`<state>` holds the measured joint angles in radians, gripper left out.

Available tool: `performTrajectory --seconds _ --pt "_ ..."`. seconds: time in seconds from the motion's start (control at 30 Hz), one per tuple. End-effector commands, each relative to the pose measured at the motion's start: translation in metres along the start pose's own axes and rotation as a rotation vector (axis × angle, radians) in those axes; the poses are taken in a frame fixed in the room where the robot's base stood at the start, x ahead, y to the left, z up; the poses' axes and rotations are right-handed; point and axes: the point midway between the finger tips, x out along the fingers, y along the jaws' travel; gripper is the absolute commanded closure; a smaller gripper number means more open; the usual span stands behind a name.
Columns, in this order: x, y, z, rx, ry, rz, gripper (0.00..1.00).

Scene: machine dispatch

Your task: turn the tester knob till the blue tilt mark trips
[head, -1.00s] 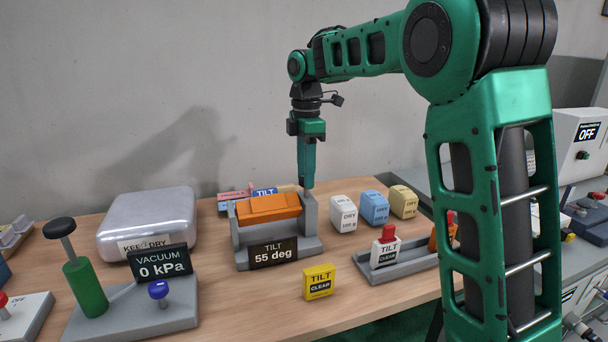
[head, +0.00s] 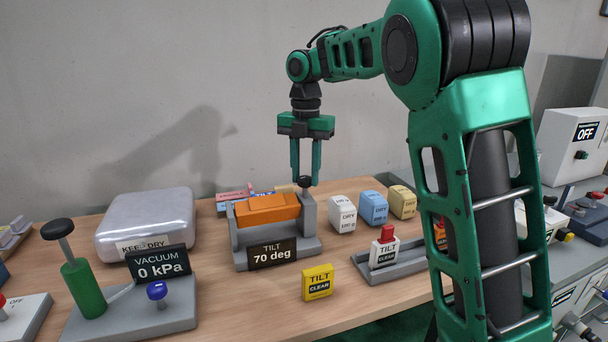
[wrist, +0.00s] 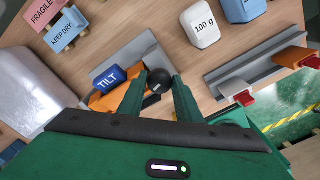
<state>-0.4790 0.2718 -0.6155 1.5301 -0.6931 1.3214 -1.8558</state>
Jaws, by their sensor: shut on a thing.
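The tilt tester (head: 310,248) stands on the table, with an orange cradle (head: 268,209) and a display (head: 271,255) reading "TILT 70 deg". Its black knob (head: 305,181) is on top of the right-hand post; the wrist view shows it as a round black ball (wrist: 158,77). My gripper (head: 305,184) points down with one finger on each side of the knob, shut on it. The blue tilt mark (wrist: 110,78) shows against the orange cradle in the wrist view, reading "TILT". In the head view only its upper part (head: 264,191) shows behind the cradle.
White (head: 343,215), blue (head: 374,207) and tan (head: 403,203) blocks stand right of the tester. A grey tray (head: 378,275) holds a white "TILT CLEAR" piece (head: 385,255). The vacuum unit (head: 170,313) is at left.

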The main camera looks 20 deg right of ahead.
Motion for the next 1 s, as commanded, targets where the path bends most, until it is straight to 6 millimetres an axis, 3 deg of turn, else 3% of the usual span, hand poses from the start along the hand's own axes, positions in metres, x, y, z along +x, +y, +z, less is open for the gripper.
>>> performTrajectory --seconds 0.3,0.77,0.8,0.87,1.0 --pt "-0.0024 0.0038 0.0003 -0.103 -0.006 0.010 0.91" --pt "-0.0026 0.0041 -0.0002 -0.118 -0.006 0.010 0.91" --pt "-0.0026 0.0042 -0.0002 -0.118 -0.006 0.010 0.67" --pt "-0.0026 0.0040 -0.0003 -0.118 -0.006 0.010 0.52" --pt "-0.0017 0.0028 -0.0005 -0.116 -0.004 0.006 0.51"
